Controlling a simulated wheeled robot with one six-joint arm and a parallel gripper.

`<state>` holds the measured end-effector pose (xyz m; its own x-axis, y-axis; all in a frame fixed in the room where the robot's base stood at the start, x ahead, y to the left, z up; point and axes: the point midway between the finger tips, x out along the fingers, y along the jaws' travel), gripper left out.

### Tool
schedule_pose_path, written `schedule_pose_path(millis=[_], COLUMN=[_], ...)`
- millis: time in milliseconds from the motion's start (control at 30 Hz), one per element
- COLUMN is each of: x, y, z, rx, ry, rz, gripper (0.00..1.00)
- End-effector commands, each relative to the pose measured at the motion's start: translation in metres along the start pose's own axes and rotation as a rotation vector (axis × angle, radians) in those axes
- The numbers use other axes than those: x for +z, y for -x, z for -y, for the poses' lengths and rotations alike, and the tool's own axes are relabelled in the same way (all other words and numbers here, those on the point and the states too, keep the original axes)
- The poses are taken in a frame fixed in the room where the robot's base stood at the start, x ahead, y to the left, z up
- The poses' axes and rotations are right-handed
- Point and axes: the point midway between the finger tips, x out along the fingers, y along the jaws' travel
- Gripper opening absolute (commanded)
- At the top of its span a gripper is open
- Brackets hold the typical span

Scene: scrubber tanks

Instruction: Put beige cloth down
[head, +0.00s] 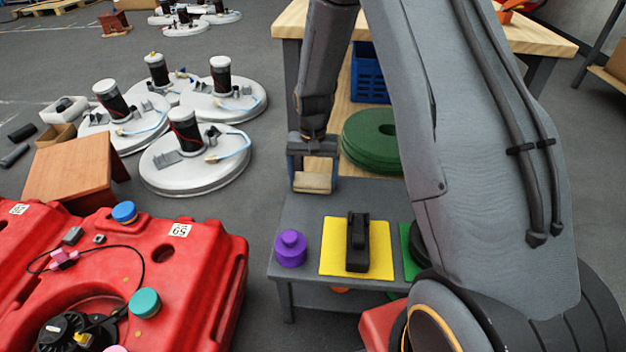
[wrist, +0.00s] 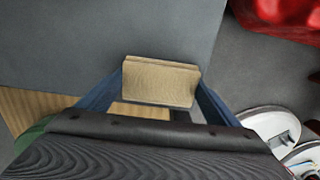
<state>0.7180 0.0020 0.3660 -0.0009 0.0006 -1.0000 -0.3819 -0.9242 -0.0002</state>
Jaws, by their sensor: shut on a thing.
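The beige cloth (wrist: 160,82) is a small folded block, held between the two blue-grey fingers of my gripper (wrist: 160,90) in the wrist view. In the head view, the cloth (head: 312,182) hangs at the lower end of my gripper (head: 312,170), over the far left part of the grey low table (head: 300,215). The gripper is shut on the cloth. Whether the cloth touches the tabletop cannot be told. The cloth's far side is hidden by the gripper.
The grey table also holds a purple knobbed piece (head: 290,249), a yellow mat (head: 378,262) with a black object (head: 357,240), and a partly hidden green mat (head: 412,262). A wooden bench with a green disc (head: 372,140) and blue crate (head: 368,75) stands behind. A red tank (head: 200,275) is at left.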

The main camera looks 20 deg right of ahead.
Motion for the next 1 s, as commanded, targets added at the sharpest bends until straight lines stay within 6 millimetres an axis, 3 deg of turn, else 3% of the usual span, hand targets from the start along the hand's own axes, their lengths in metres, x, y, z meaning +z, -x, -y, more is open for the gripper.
schedule_pose_path(millis=[267,300,367,667,767,1000], x=[0.0,0.0,0.0,0.0,0.0,0.0], y=[-0.002,-0.002,-0.002,0.001,0.012,0.061], z=[0.0,0.0,0.0,0.0,0.0,0.0], rx=[0.0,0.0,0.0,0.0,0.0,-0.001], ry=[0.0,0.0,0.0,0.0,0.0,0.0], rz=[0.0,0.0,0.0,-0.001,0.0,-0.003], gripper=[0.64,0.92,1.0,1.0,1.0,1.0])
